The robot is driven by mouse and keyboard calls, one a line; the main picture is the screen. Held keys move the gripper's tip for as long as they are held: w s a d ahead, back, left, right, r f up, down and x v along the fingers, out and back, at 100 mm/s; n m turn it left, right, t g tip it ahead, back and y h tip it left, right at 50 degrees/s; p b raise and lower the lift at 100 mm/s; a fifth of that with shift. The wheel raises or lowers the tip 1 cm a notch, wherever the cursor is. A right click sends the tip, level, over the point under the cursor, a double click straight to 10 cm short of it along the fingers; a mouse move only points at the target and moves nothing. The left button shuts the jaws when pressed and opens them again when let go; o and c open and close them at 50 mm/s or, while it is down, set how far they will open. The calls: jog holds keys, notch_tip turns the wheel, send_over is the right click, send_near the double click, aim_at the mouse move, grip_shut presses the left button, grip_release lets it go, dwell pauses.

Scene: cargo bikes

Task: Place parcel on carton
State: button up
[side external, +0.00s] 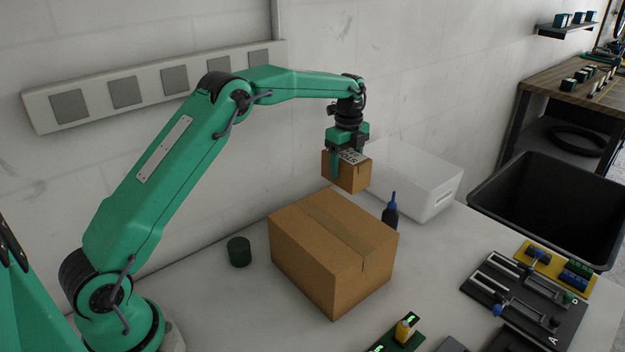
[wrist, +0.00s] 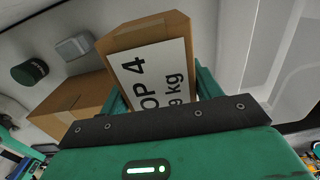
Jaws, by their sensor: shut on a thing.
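The parcel (side external: 354,177) is a small brown box with a white printed label. My gripper (side external: 347,160) is shut on it and holds it in the air, above the far side of the carton. The parcel also shows in the wrist view (wrist: 150,32) between the green fingers, its label reading partly "OP 4" and "9 kg". The carton (side external: 325,250) is a larger closed brown box with a tape strip along its top, standing on the pale table. In the wrist view the carton (wrist: 68,100) is partly hidden behind the parcel and gripper.
A dark green cylinder (side external: 239,252) stands left of the carton. A dark bottle with a blue tip (side external: 391,214) and a white bin (side external: 440,193) are behind it at right. Circuit boards and fixtures (side external: 525,300) lie at front right, near a black tub (side external: 545,205).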

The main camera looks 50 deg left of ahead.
jog(key=s+d+r, duration=0.7)
jog(key=s+d, duration=0.4)
jog(key=s, duration=0.1)
jog(key=s+d+r, duration=0.8)
jog(key=s+d, duration=0.3)
jog(key=s, duration=0.2)
jog(key=shift+d+r, duration=0.15)
jog(key=shift+d, duration=0.25)
send_over(332, 224)
notch_tip(332, 224, down, 7)
jog(key=shift+f, duration=2.05)
jog(key=shift+f, duration=0.15)
